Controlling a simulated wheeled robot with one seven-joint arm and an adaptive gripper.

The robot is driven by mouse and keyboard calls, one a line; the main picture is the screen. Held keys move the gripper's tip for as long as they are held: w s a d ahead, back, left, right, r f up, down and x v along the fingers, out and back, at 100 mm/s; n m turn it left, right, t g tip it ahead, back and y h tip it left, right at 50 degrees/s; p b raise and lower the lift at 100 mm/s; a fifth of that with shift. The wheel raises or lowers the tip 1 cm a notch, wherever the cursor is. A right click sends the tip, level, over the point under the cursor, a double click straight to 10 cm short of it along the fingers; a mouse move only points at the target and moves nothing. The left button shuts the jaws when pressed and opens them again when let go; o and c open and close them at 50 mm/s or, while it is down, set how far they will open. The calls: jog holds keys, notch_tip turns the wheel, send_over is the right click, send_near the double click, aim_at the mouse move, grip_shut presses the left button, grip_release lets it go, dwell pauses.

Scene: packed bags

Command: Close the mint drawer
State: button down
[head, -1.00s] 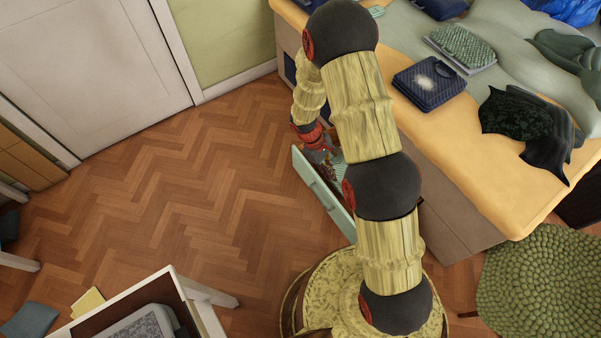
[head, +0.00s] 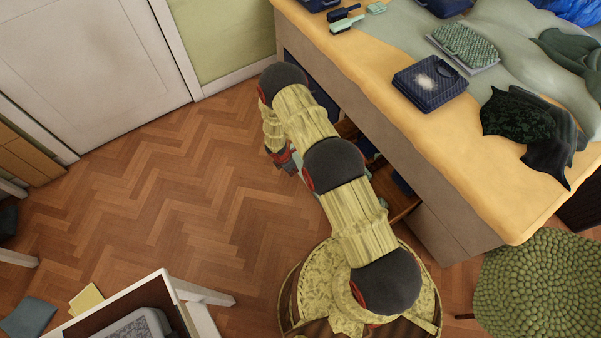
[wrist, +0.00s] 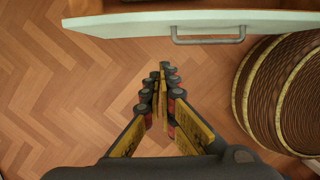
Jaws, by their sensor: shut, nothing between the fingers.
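The mint drawer stands open. Its pale mint front (wrist: 150,22) with a grey bar handle (wrist: 208,40) spans the top of the wrist view, with a strip of wooden interior behind it. In the head view my arm hides most of the front, and the brown wooden interior (head: 400,205) shows to the right of the arm. My gripper (wrist: 162,70) is shut and empty, its fingertips together over the floor on the outer side of the front, apart from it in the picture. In the head view my gripper (head: 284,160) is partly hidden by my arm.
The bed-like unit (head: 440,215) holding the drawer carries a navy case (head: 430,85) and dark bags on top. A green woven round seat (head: 535,290) is at the lower right. A white-framed table (head: 150,295) stands lower left. Open herringbone floor (head: 180,190) lies left.

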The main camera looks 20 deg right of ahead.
jog(key=w+d+f+b, duration=0.1)
jog(key=d+f+b, duration=0.4)
jog(key=f, duration=0.4)
jog(key=shift+d+f, duration=0.3)
jog(key=shift+d, duration=0.4)
